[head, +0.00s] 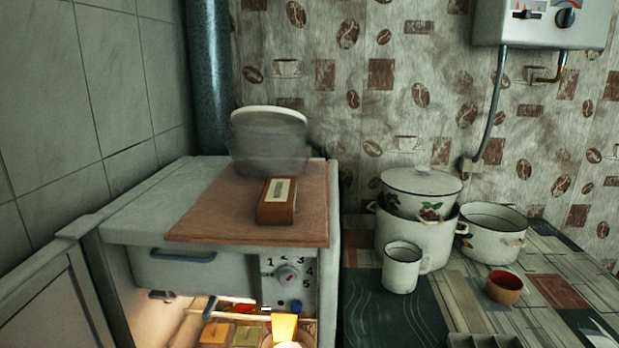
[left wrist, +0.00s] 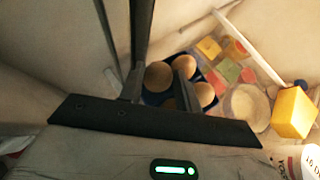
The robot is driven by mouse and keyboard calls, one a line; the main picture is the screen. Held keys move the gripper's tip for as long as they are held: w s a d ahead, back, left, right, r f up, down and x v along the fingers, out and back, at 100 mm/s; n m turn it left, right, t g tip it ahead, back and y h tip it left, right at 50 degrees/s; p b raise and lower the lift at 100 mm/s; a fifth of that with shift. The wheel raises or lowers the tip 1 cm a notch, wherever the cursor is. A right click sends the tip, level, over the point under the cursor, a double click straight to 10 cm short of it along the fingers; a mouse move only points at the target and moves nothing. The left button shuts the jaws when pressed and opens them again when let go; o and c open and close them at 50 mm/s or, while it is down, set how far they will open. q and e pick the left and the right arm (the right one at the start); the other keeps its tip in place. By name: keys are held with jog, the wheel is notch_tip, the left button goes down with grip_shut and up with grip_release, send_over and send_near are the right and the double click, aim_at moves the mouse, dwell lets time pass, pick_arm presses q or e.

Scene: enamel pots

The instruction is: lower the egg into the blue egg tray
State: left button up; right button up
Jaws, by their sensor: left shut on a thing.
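My left gripper (left wrist: 158,70) is shut on a brown egg (left wrist: 157,78), which shows between its two fingers in the left wrist view. Just beyond and below is the dark blue egg tray (left wrist: 208,73), with other eggs in it, one (left wrist: 172,47) behind the fingers and one (left wrist: 205,94) to the right. The fingers and the held egg hide part of the tray. I cannot tell whether the held egg touches it. I cannot make out the egg, the tray or a gripper in the head view. My right gripper is in neither view.
The lit fridge (head: 200,269) is open. Inside, a yellow block (left wrist: 294,112), a round tub (left wrist: 246,107) and small coloured blocks (left wrist: 208,47) crowd the tray's right side. Pale walls close in at the left. A box (head: 277,201) and bowl (head: 268,140) stand on top.

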pick_arm(q)
jog(key=shift+f+b, duration=0.35)
jog(key=shift+f, duration=0.4)
dwell(0.3)
jog(key=o, duration=0.7)
